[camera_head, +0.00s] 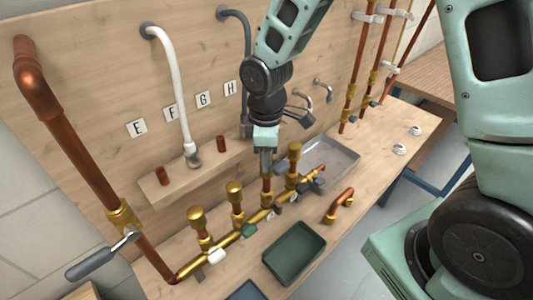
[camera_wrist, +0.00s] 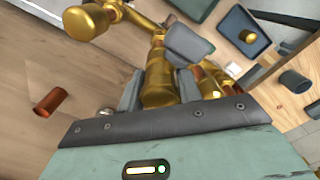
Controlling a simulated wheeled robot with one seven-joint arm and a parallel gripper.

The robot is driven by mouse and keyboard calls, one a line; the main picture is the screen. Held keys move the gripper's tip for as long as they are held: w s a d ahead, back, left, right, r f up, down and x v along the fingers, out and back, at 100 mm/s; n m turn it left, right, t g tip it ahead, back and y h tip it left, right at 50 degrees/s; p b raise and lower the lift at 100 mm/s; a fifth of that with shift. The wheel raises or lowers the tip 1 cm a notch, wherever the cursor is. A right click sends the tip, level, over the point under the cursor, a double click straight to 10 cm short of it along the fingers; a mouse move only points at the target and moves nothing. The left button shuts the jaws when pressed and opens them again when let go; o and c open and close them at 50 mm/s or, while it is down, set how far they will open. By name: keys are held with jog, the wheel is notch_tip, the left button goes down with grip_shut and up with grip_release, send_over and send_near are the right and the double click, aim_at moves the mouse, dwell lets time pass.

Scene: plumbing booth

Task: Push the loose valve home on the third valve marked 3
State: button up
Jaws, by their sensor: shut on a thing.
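A brass and copper manifold (camera_head: 225,243) runs along the bench, with several upright brass-topped valves on it. The first (camera_head: 196,217) and second (camera_head: 234,190) stand left of my gripper, and another (camera_head: 294,152) stands right of it. My gripper (camera_head: 266,172) points down over the third valve (camera_head: 267,198) and is shut on its upper part. In the wrist view the brass valve body (camera_wrist: 158,75) sits between the fingers, with a grey flat piece (camera_wrist: 188,44) beside it. The fingers hide the grip in the head view. I cannot read the number 3, nor tell whether the valve is fully seated.
A green bin (camera_head: 310,238) stands in front of the manifold, and a grey metal tray (camera_head: 348,164) lies behind right. A copper elbow piece (camera_head: 341,205) lies on the bench.

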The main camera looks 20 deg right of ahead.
jog(key=shift+f, duration=0.35)
jog(key=o, duration=1.2)
jog(key=shift+o, duration=0.2)
jog(key=shift+r, duration=0.1)
notch_tip(320, 180, up, 17)
jog(key=b, duration=0.3)
jog(key=shift+r, duration=0.15)
